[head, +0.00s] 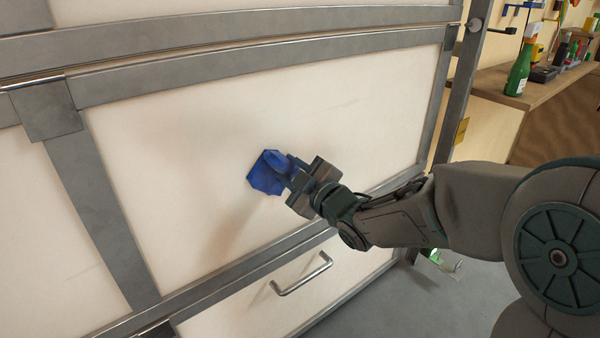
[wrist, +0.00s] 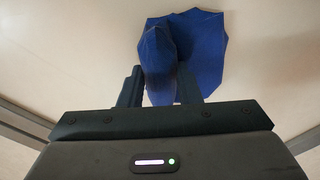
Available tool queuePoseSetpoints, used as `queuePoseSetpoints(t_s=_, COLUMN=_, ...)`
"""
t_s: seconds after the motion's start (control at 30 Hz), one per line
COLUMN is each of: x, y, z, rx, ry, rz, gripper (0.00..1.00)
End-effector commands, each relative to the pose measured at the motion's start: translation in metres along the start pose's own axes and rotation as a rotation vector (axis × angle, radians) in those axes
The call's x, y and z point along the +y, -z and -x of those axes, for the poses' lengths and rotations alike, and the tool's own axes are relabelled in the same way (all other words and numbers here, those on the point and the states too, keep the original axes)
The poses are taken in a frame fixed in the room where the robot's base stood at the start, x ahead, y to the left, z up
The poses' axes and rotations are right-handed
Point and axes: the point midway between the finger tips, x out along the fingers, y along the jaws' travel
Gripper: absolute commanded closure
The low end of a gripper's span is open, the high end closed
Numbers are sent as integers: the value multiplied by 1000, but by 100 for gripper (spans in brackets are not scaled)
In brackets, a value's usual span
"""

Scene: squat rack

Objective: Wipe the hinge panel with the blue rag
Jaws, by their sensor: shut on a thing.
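The blue rag (head: 264,176) is held in my gripper (head: 290,178), which is shut on it. In the head view the rag is at the lower middle of a large cream panel (head: 200,140) with a grey metal frame. In the wrist view the rag (wrist: 200,50) spreads out beyond the fingers (wrist: 160,88) and lies against or very close to the panel (wrist: 80,50). Part of the rag is bunched between the fingers. Faint greyish marks show on the panel. I cannot tell from the picture whether the rag presses on it.
Below the panel is a drawer front with a metal handle (head: 302,274). A grey upright post (head: 462,90) stands at the right edge. Behind it is a wooden workbench (head: 525,90) with a green spray bottle (head: 519,72) and tools.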

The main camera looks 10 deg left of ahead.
Motion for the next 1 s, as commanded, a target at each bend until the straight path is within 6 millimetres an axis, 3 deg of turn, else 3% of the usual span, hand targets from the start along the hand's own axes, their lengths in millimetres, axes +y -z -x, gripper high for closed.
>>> queuePoseSetpoints(t_s=0.37, x=-2, y=4, z=1, rx=4, ry=3, rz=1, gripper=88)
queuePoseSetpoints(t_s=1.0, x=-1, y=2, z=59, rx=0, ry=-1, rz=1, gripper=88)
